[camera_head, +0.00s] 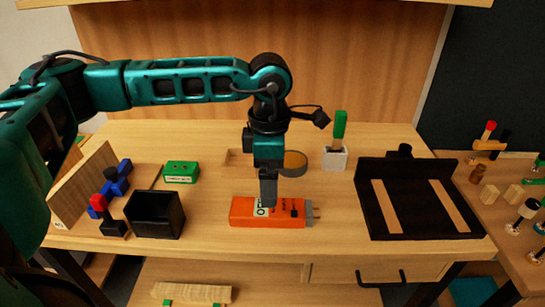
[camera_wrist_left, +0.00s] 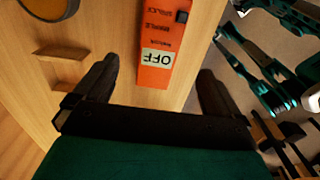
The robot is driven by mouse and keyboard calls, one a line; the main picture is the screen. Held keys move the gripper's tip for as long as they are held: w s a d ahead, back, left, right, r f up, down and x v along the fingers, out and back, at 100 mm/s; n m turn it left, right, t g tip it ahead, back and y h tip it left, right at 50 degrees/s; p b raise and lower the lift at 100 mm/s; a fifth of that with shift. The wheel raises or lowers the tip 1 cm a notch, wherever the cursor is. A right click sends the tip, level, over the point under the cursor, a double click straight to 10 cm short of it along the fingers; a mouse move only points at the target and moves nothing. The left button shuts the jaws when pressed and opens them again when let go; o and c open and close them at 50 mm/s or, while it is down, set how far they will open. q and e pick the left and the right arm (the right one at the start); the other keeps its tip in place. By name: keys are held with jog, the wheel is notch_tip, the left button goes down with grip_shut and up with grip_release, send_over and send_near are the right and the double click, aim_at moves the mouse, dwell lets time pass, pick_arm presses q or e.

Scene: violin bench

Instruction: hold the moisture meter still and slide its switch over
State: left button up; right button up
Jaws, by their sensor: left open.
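The orange moisture meter (camera_head: 242,213) lies flat near the front edge of the bench. Its grey end with pins (camera_head: 312,213) points right. It also shows in the left wrist view (camera_wrist_left: 152,77), with a white "OFF" label (camera_wrist_left: 160,59) and a small black switch (camera_wrist_left: 182,17). My left gripper (camera_head: 268,200) points down over the left-middle part of the meter and covers some of its label. In the left wrist view its fingers (camera_wrist_left: 159,68) are apart, one on each side of the meter, with gaps between. My right gripper is not in view.
A black open box (camera_head: 155,214) and a green box (camera_head: 181,172) stand left of the meter. A round tin (camera_head: 293,163) and a white holder with a green-handled tool (camera_head: 335,158) stand behind. A black stand (camera_head: 405,198) is at right.

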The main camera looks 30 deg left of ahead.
aim_at(275, 212)
pick_arm(q)
notch_tip(275, 212, down, 9)
jog(key=shift+w+r, duration=0.1)
jog(key=shift+c, duration=0.2)
jog(key=c, duration=1.2)
jog(key=o, duration=0.6)
jog(key=c, duration=0.6)
